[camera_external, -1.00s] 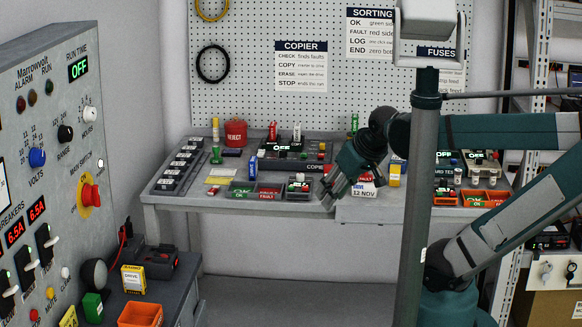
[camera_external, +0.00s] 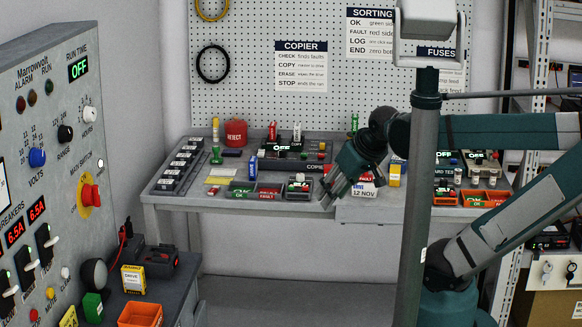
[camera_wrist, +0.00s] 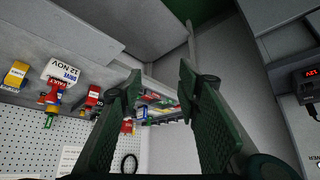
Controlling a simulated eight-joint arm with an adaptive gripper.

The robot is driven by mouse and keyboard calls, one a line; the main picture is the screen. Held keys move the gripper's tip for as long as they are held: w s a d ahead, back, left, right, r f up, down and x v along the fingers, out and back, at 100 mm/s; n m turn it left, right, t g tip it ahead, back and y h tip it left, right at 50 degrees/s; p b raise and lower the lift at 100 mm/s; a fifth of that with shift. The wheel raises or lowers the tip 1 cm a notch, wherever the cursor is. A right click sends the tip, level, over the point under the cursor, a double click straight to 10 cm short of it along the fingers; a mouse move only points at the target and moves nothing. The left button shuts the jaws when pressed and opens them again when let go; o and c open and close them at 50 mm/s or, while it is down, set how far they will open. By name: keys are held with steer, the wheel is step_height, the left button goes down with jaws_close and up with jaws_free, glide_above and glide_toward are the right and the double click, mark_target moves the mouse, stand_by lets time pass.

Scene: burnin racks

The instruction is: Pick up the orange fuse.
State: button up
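I cannot make out an orange fuse for certain in either view. Beyond the fingertips, small coloured parts on the bench appear, too small to tell apart.
A yellow box (camera_external: 394,178) stands right of the card. Orange bins (camera_external: 445,197) sit further right, partly behind a grey post (camera_external: 414,200). Another orange bin (camera_external: 141,314) is at the lower left, beside the control panel (camera_external: 50,130). A red reject can (camera_external: 236,133) stands at the bench's back.

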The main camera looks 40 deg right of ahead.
steer(key=w+d+r+m+g+h+p, duration=0.15)
steer(key=w+d+r+m+p, duration=0.3)
steer(key=w+d, duration=0.65)
steer(key=w+d+r+m+g+h+p, duration=0.15)
steer(key=w+d+r+m+p, duration=0.35)
steer(key=w+d, duration=0.5)
steer(key=w+d+f+m+g+p, duration=0.1)
steer(key=w+d+f+m+p, duration=0.1)
steer(key=d, duration=0.7)
steer(key=w+d+f+m+g+p, duration=0.1)
steer(key=w+d+f+m+p, duration=0.2)
steer(key=w+d, duration=0.5)
steer(key=w+d+f+m+g+p, duration=0.2)
steer(key=w+d+f+p, duration=0.3)
steer(key=d, duration=0.6)
steer(key=shift+d+f+m, duration=0.15)
steer(key=shift+f+m, duration=0.6)
steer(key=shift+f, duration=0.1)
steer(key=shift+x, duration=1.3)
